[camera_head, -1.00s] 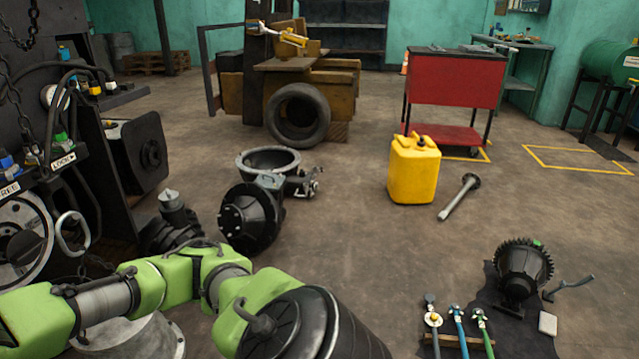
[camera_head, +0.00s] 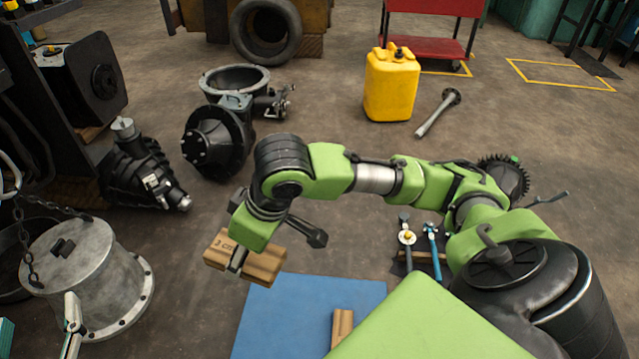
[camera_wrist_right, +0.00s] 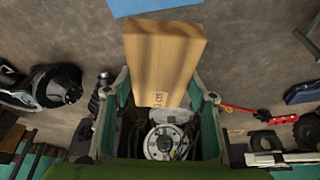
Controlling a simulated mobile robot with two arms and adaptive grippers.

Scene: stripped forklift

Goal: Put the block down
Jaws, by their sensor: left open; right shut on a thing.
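The wooden block (camera_head: 262,262), light brown with dark lettering, is held by my right gripper (camera_head: 238,257), beyond the far left edge of the blue mat. In the right wrist view the block (camera_wrist_right: 165,55) sticks out from between the teal fingers (camera_wrist_right: 160,108). The right gripper is shut on it. The gap beneath the block is hard to judge. My left gripper (camera_head: 72,322) shows only partly at the lower left, open and empty, in front of the grey metal housing.
A blue mat (camera_head: 290,310) lies below, with another wooden piece (camera_head: 342,324) on it, partly covered by my arm. The grey flanged housing (camera_head: 75,265) stands left. Dark machine parts (camera_head: 215,140) and a yellow canister (camera_head: 391,85) stand behind. Tools (camera_head: 432,240) lie right.

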